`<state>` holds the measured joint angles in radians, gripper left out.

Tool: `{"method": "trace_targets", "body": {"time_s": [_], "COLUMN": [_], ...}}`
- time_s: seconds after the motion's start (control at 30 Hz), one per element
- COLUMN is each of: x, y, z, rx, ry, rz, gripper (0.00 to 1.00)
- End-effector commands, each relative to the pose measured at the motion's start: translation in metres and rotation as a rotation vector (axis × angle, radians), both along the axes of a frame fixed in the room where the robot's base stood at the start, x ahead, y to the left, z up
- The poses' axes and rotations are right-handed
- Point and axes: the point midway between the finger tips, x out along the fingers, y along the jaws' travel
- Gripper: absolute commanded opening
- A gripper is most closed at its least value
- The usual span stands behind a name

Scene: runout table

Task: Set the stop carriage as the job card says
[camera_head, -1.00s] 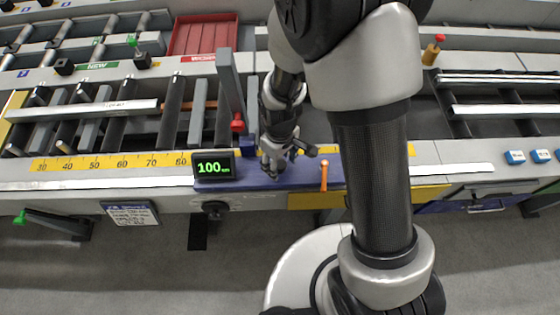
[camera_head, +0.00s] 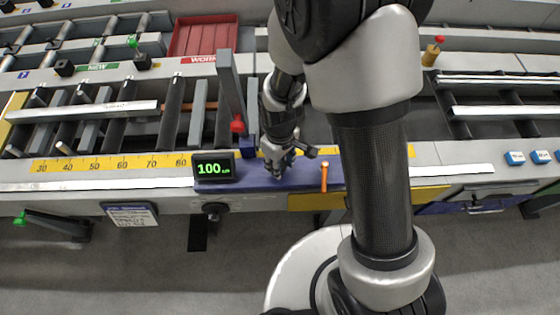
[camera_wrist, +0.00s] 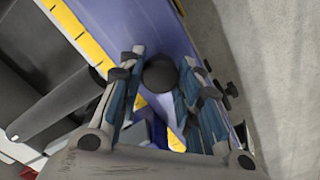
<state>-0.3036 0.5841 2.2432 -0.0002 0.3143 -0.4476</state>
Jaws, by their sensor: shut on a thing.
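The blue stop carriage (camera_head: 250,183) sits on the rail along the table's front edge. Its display (camera_head: 214,168) reads 100 in green. An orange lever (camera_head: 324,177) stands upright on its right part. My gripper (camera_head: 277,172) is at the carriage, between display and lever. In the wrist view a round black knob (camera_wrist: 160,74) shows between my fingertips (camera_wrist: 161,78), over the blue carriage top (camera_wrist: 138,30); the gripper is shut on it. The job card (camera_head: 131,214) hangs on the table's front; its small writing is not legible.
A yellow scale (camera_head: 110,163) runs left of the carriage. A grey upright arm (camera_head: 230,90) with a red knob (camera_head: 237,125) stands behind the display. A red tray (camera_head: 203,38) lies at the back. Blue blocks (camera_head: 515,158) sit at the right front.

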Motion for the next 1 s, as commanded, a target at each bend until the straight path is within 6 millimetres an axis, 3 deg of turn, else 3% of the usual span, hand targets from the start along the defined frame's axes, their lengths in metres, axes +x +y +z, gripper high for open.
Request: {"method": "trace_targets", "body": {"time_s": [0.27,0.43,1.0], "x": [0.000,-0.001,-0.007], "y": [-0.002,-0.020,-0.163], "z": [0.000,0.000,0.000], "rx": [0.000,-0.001,0.000], "ry": [0.000,0.001,0.001], "rz": [-0.001,-0.005,-0.008], "gripper": [0.00,0.00,0.00]}}
